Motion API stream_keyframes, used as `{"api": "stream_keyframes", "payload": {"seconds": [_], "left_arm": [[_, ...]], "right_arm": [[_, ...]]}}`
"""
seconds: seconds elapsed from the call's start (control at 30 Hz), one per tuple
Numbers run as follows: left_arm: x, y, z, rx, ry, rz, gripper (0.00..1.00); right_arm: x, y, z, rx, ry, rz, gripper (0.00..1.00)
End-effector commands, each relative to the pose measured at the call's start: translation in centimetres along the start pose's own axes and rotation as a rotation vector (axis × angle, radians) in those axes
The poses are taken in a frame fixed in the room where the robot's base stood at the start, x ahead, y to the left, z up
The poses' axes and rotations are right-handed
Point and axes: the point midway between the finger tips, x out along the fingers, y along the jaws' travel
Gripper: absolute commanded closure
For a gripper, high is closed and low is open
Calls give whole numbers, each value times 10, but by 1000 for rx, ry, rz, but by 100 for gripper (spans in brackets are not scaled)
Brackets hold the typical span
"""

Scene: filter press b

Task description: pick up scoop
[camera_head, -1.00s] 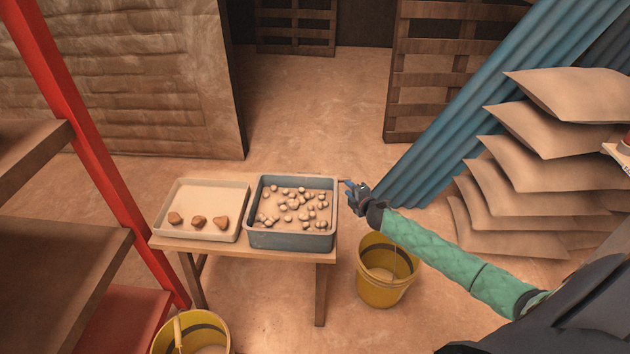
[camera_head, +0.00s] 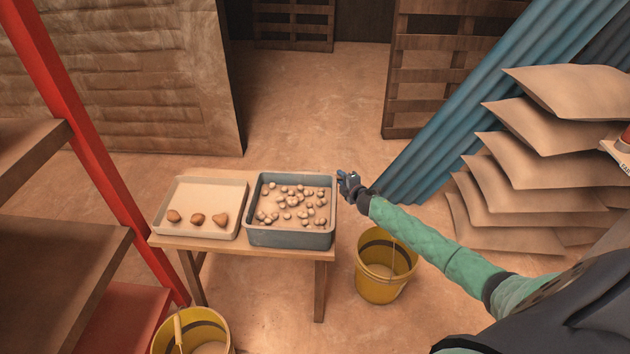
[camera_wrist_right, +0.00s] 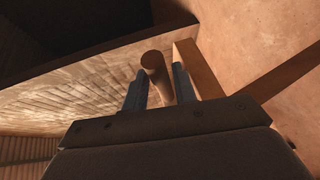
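My right gripper (camera_head: 346,178) is beside the right end of the grey tub (camera_head: 290,239), level with its rim. In the right wrist view, the two fingers of the right gripper (camera_wrist_right: 160,85) stand either side of a round brown rod (camera_wrist_right: 153,62), which looks like the scoop's handle. The rod's end shows beyond the fingertips. Whether both fingers press on it I cannot tell. The rest of the scoop cannot be made out in either view. My left gripper is in neither view.
The tub holds several pale lumps. A pale tray (camera_head: 206,187) with three brown lumps shares the wooden table (camera_head: 240,249). Yellow buckets stand right of the table (camera_head: 383,280) and at front left (camera_head: 205,318). Stacked sacks (camera_head: 540,190) and a red-post shelf (camera_head: 90,160) flank it.

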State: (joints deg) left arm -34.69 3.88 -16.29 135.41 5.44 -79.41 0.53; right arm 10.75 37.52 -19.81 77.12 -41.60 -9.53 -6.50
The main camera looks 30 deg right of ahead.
Motion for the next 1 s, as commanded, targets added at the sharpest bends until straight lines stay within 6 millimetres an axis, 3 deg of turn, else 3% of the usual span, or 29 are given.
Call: {"api": "stream_keyframes", "payload": {"seconds": [0.03,0.13,0.47,1.0], "left_arm": [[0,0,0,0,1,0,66],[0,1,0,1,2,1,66],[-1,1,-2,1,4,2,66],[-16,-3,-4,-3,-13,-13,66]], "right_arm": [[0,0,0,0,0,0,83],[0,0,0,0,0,0,100],[-1,4,0,0,0,1,100],[-18,78,0,-2,1,2,100]]}}
